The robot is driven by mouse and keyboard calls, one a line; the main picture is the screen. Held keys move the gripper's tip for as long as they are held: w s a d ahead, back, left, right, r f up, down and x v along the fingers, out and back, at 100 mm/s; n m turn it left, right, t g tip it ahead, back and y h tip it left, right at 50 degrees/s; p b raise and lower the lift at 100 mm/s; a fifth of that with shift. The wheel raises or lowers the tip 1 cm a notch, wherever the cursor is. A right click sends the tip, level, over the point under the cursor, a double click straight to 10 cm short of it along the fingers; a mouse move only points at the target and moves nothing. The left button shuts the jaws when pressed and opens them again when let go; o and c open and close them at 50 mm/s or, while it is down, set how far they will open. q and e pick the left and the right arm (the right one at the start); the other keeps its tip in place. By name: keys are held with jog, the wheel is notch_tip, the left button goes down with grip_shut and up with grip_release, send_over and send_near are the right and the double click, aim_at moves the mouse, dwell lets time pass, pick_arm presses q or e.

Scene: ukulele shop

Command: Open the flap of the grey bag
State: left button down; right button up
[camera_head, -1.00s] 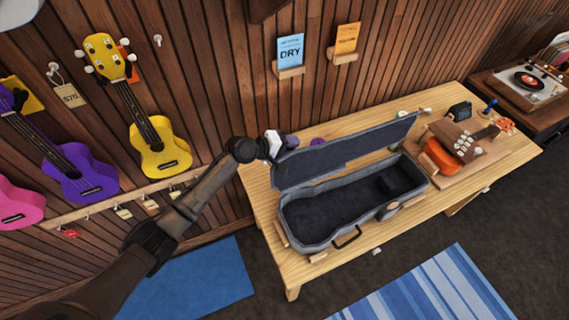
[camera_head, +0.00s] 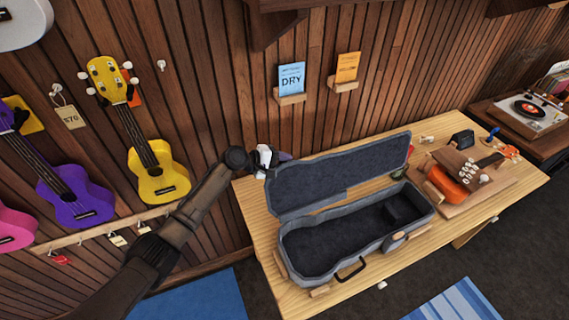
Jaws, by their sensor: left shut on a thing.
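The grey bag (camera_head: 340,273) is a long grey case on the wooden table, with a dark, empty-looking inside and a black handle on its front. Its flap (camera_head: 335,176) stands raised along the back edge, leaning back toward the wall, with its dark lining facing me. My left gripper (camera_head: 268,163) is at the flap's upper left corner, shut on its edge. The fingertips are small and partly hidden there, so the exact contact is hard to see. My right gripper is not in view.
An orange ukulele (camera_head: 447,181) lies on a wooden stand (camera_head: 490,190) right of the bag. The slatted wall (camera_head: 215,60) rises behind the table (camera_head: 262,226). Yellow (camera_head: 158,181) and purple (camera_head: 80,203) ukuleles hang at the left. A record player (camera_head: 528,110) sits at the far right.

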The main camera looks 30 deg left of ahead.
pick_arm(q)
jog(key=shift+d, duration=0.1)
jog(key=c, duration=0.8)
grip_release()
jog(key=shift+s, duration=0.1)
jog(key=shift+v, duration=6.85)
